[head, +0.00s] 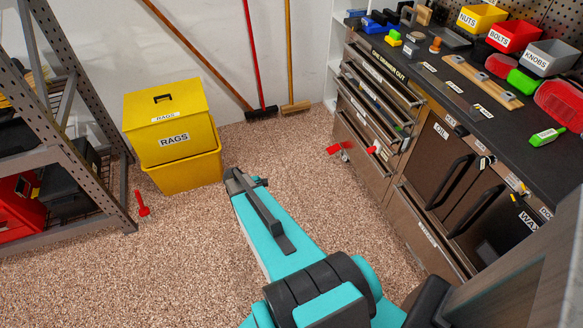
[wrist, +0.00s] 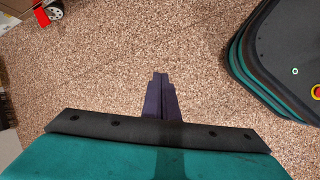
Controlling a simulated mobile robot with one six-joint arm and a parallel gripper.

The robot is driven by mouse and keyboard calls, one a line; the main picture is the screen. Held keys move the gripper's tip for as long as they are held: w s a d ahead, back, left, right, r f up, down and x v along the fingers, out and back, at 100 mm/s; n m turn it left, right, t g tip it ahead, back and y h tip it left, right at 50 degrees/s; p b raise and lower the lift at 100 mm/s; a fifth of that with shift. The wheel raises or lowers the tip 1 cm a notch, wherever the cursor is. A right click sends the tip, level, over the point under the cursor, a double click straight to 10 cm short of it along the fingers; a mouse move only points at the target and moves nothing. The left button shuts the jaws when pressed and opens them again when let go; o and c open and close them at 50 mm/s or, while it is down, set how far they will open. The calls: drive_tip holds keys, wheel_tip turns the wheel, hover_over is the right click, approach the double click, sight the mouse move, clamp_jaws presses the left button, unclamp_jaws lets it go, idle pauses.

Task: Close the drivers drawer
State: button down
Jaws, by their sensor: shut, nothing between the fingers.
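The steel toolchest's drawer stack (head: 372,140) stands at the right in the head view, below the dark worktop. At least one upper drawer (head: 378,92) looks pulled out, with its inside partly visible. I cannot read the drawer labels, so I cannot tell which is the drivers drawer. My gripper (head: 236,178) is over the open floor, left of the chest and well apart from the drawers. In the wrist view my gripper (wrist: 160,76) is shut and empty, its fingers together above the speckled floor. No drawer front shows clearly there.
Yellow rags bins (head: 180,175) and a metal shelf rack (head: 105,90) stand to the left. Brooms (head: 262,60) lean on the back wall. A red-pedalled caster (head: 343,153) sticks out at the chest's foot; a caster (wrist: 54,13) shows in the wrist view. The floor between is clear.

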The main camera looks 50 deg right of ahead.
drive_tip(key=s+a+f+m+y, duration=0.1)
drive_tip(key=s+a+m, duration=0.1)
drive_tip(key=s+a, duration=0.4)
drive_tip(key=s+a+f+m+g+y, duration=0.1)
drive_tip(key=s+a, duration=0.5)
drive_tip(key=a, duration=0.8)
drive_tip(key=s+a+f+m+g+y, duration=0.1)
drive_tip(key=s+a+f+m+y, duration=0.1)
drive_tip(key=s+a, duration=0.5)
drive_tip(key=a+m, duration=0.1)
drive_tip(key=a, duration=0.3)
drive_tip(key=shift+a, duration=0.1)
